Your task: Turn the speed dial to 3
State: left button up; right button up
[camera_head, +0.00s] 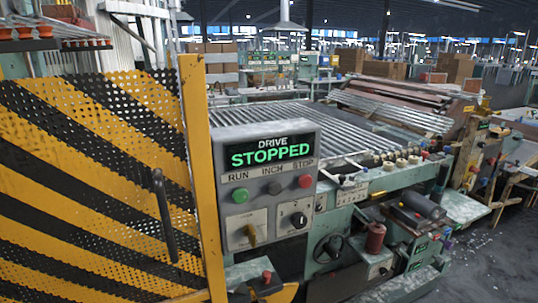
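A grey control box (262,185) stands in the middle of the view, with a lit green display (270,152) reading DRIVE STOPPED. On its lower face are two square plates. The right plate carries a round black dial (298,220), with marks around it too small to read, so its setting cannot be told. The left plate carries a brass-coloured selector handle (250,235), tilted near upright. I cannot read any label naming the speed dial; the black knob looks most like it. Neither of my grippers is in view.
Above the knobs sit a green RUN button (240,195), a dark INCH button (274,188) and a red STOP button (305,181). A yellow-black striped mesh guard (90,170) with a black handle (164,215) fills the left. A black handwheel (329,248) sits below right. Glass tubes lie behind.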

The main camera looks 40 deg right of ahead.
aim_at(298, 220)
jog(key=z, duration=1.45)
